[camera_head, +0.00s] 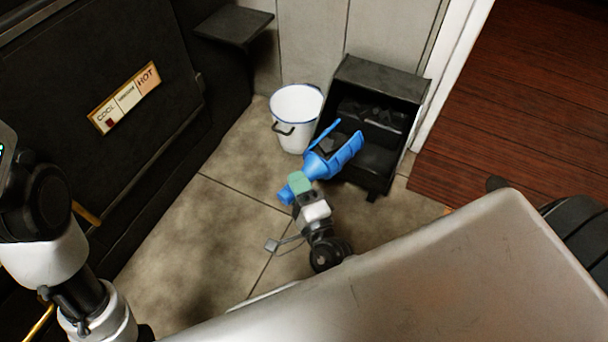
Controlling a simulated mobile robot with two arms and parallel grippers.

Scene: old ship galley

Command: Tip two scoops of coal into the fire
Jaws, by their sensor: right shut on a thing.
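A blue scoop (318,164) is held by its handle in my right gripper (299,186), which is shut on it. The scoop's open end points up and right, at the front of the black coal box (378,77). Dark lumps of coal (376,115) lie inside the box. Something dark shows in the scoop's mouth, but I cannot tell clearly how much coal it holds. The black stove (60,60) stands at the left, with a COOL to HOT plate (125,97) on its front. The fire is not in view. My left arm shows at the left edge; its gripper is out of view.
A white enamel bucket (296,103) with a blue rim stands left of the coal box, close to the scoop. A white door frame (450,70) stands at the right.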

